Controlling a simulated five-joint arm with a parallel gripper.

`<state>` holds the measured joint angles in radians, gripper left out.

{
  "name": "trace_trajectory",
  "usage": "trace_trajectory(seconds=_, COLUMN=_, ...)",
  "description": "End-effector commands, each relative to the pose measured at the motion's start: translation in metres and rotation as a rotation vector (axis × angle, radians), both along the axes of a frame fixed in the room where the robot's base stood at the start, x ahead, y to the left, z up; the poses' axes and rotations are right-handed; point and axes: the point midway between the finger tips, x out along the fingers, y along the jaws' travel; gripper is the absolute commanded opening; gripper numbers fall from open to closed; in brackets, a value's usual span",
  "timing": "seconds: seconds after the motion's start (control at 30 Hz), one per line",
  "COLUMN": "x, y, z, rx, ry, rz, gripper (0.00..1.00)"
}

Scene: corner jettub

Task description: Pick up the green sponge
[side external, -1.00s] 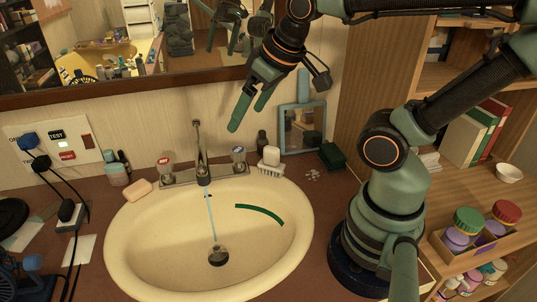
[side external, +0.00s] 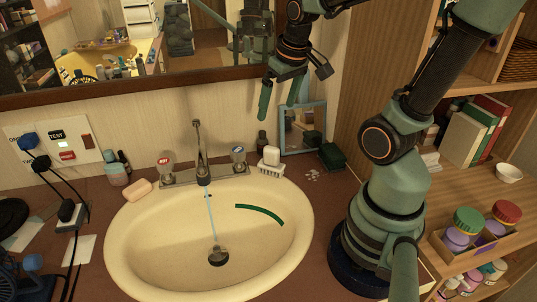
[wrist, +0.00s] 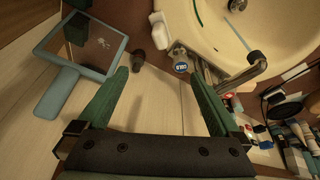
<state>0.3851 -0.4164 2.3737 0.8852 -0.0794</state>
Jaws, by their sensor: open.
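The green sponge (side external: 332,156) is a dark green block on the brown counter, right of the sink and beside the lower right corner of the framed mirror. My gripper (side external: 278,104) is open and empty, with its fingers pointing down, above and left of the sponge in the side view. In the wrist view, the open fingers of my gripper (wrist: 157,80) spread apart with nothing between them.
The small framed mirror (side external: 302,127) leans against the wall by the sponge. A white brush (side external: 271,160) lies at the sink (side external: 125,245) rim, left of it. The faucet (side external: 200,155) runs water. A wooden shelf (side external: 480,165) stands at the right.

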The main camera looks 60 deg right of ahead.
Motion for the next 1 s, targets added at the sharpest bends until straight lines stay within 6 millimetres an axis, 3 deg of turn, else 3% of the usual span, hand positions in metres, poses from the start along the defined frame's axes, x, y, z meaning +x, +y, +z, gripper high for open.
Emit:
trace_trajectory(seconds=0.03, x=-0.007, y=-0.026, z=-0.011, rx=0.016, ry=0.043, rz=-0.073, gripper=1.0)
trace_trajectory(seconds=0.2, x=-0.041, y=-0.098, z=-0.044, rx=0.075, ry=0.15, rz=-0.266, gripper=1.0)
trace_trajectory(seconds=0.4, x=-0.085, y=-0.149, z=-0.077, rx=0.148, ry=0.225, rz=-0.424, gripper=1.0)
trace_trajectory(seconds=0.6, x=-0.103, y=-0.163, z=-0.092, rx=0.178, ry=0.246, rz=-0.475, gripper=1.0)
trace_trajectory(seconds=1.0, x=-0.103, y=-0.162, z=-0.149, rx=0.18, ry=0.248, rz=-0.474, gripper=1.0)
